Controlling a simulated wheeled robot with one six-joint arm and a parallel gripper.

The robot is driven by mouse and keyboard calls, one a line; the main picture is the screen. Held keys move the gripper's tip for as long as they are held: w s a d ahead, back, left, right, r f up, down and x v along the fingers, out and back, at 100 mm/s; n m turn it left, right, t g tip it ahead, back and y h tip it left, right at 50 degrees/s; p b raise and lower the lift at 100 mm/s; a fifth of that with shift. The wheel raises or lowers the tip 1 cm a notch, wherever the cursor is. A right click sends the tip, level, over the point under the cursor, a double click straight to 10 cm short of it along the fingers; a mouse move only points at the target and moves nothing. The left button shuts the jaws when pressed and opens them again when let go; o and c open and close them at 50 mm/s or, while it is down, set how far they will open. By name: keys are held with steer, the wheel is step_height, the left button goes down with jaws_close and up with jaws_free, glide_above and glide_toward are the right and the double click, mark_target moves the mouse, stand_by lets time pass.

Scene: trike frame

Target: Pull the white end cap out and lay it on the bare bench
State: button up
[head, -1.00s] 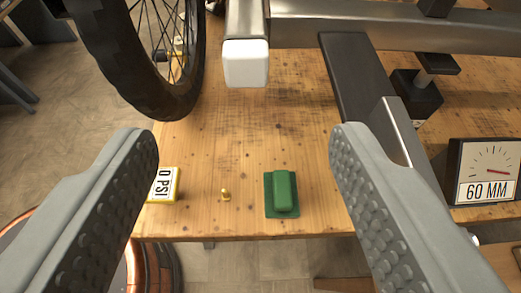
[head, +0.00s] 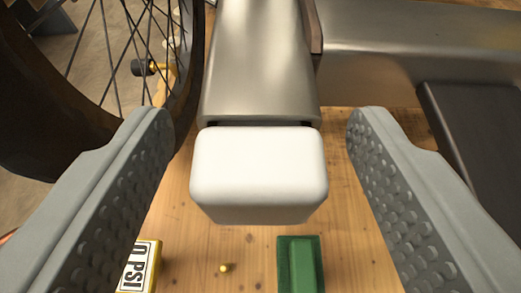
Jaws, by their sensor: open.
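The white end cap (head: 258,172) sits on the near end of the square metal tube (head: 260,70) of the frame, in the middle of the head view. A thin dark gap shows between the cap and the tube. My gripper (head: 265,125) is open, with one grey ribbed finger on each side of the cap. Neither finger appears to touch it. The wooden bench (head: 205,250) lies below the cap, with bare wood showing around it.
A spoked wheel with a dark tyre (head: 185,110) stands at the left. A metal cross tube (head: 420,55) and a dark bar (head: 475,135) are at the right.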

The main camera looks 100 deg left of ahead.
mark_target(263, 219)
steer(key=shift+s+a+f, duration=0.15)
steer(key=shift+a+f, duration=0.05)
steer(key=shift+a, duration=0.3)
steer(key=c, duration=1)
steer(key=shift+c, duration=0.2)
steer(key=shift+d, duration=0.3)
steer(key=shift+w+d, duration=0.3)
steer(key=shift+d, duration=0.6)
steer(key=shift+w+d, duration=0.25)
steer(key=shift+d, duration=0.6)
steer(key=shift+w+d, duration=0.1)
steer(key=shift+d, duration=0.35)
